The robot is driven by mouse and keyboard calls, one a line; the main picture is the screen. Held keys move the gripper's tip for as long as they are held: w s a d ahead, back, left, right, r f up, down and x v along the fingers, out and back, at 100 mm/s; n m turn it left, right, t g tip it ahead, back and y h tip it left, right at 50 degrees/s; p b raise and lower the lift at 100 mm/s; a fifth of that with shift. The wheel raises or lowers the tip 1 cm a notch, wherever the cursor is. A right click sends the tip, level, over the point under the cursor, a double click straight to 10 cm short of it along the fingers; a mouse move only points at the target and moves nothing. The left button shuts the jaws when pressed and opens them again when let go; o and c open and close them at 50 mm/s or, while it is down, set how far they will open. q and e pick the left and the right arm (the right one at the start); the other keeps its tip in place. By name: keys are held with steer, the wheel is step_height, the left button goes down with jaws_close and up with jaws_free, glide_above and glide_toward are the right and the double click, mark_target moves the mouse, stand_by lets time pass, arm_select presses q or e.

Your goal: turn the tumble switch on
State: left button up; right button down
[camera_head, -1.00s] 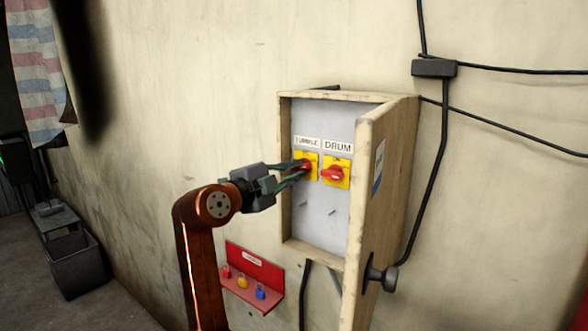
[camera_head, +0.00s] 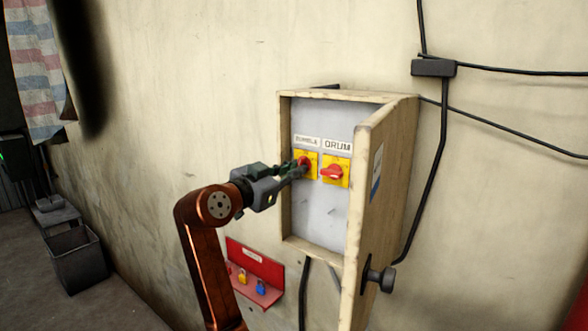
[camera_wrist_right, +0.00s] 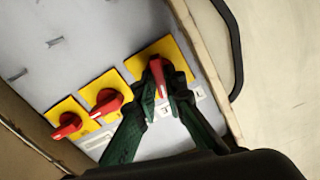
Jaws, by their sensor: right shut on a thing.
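The tumble switch is a red knob on a yellow plate (camera_head: 312,160) inside the wall box, under a label that reads roughly "TUMBLE". My right gripper (camera_head: 301,170) reaches in from the left and is shut on its red handle. In the right wrist view the fingers (camera_wrist_right: 167,90) lie on both sides of the red handle (camera_wrist_right: 157,75), which stands roughly crosswise to the row of switches. The fingers partly hide the knob in the head view. My left gripper is not in view.
The drum switch (camera_head: 332,172) sits just right, its handle lying sideways. The wrist view shows a third switch (camera_wrist_right: 67,125). The box's wooden door (camera_head: 385,190) stands open on the right. A red padlock shelf (camera_head: 262,275) hangs below. Cables run down the wall.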

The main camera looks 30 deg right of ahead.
steer(key=shift+r+n, duration=0.15)
steer(key=shift+n, duration=1.35)
steer(key=c, duration=2)
jaws_free()
steer(key=v, duration=1.2)
